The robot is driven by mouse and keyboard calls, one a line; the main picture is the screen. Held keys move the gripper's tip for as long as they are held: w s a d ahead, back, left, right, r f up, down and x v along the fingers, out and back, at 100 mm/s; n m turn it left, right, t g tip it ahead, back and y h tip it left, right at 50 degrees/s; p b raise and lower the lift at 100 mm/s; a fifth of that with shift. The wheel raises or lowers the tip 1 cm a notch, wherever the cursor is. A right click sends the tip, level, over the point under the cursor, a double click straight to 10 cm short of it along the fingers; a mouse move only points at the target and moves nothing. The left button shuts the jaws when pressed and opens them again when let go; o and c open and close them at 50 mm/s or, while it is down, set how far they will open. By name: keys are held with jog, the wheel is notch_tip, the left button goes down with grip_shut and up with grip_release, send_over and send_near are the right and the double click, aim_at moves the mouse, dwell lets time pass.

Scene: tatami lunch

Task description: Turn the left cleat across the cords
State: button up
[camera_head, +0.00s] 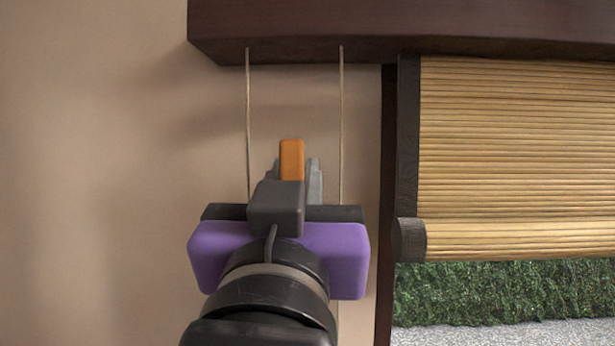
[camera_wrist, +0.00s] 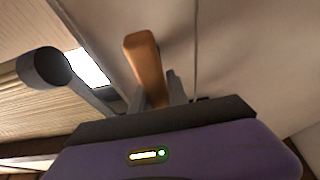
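An orange-brown cleat (camera_head: 291,160) stands upright in front of the wall, between two thin hanging cords. The left cord (camera_head: 248,110) and the right cord (camera_head: 341,110) run roughly parallel to it. My gripper (camera_head: 294,180) is at the cleat, with one finger close against each side, and appears shut on it. In the wrist view, the cleat (camera_wrist: 146,62) rises between the grey fingertips of my gripper (camera_wrist: 156,96). One cord (camera_wrist: 195,45) shows to its right there. The cleat's lower part and mount, and the cords lower down, are hidden behind my gripper. No second cleat is visible.
A dark wooden beam (camera_head: 400,28) crosses above. A bamboo blind (camera_head: 515,140) with a dark-ended bottom roll (camera_head: 410,240) hangs to the right, beside a dark post (camera_head: 386,200). The wall (camera_head: 90,180) to the left is bare and clear.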

jog(key=shift+f+m+b, duration=0.1)
jog(key=shift+m+b, duration=0.2)
jog(key=shift+b, duration=0.15)
grip_shut()
jog(key=m+g+h+b, duration=0.1)
jog(key=m+h+b, duration=0.1)
jog(key=m, duration=0.4)
jog(key=d+f+m+g+h+b, duration=0.1)
jog(key=m+g+h+b, duration=0.1)
jog(key=m+b, duration=0.3)
jog(key=d+m+g+h+b, duration=0.1)
jog(key=m+h+b, duration=0.1)
jog(key=m+b, duration=0.2)
jog(key=shift+d+f+m+h, duration=0.15)
jog(key=shift+m+h, duration=0.25)
jog(key=shift+m, duration=1)
jog(key=shift+f+m+g, duration=0.25)
jog(key=shift+m+g, duration=0.25)
jog(key=shift+m, duration=0.5)
jog(key=shift+f+m+g, duration=0.2)
jog(key=shift+m+g, duration=0.3)
jog(key=shift+m, duration=0.5)
jog(key=o, duration=0.9)
grip_release()
jog(key=shift+s, duration=0.15)
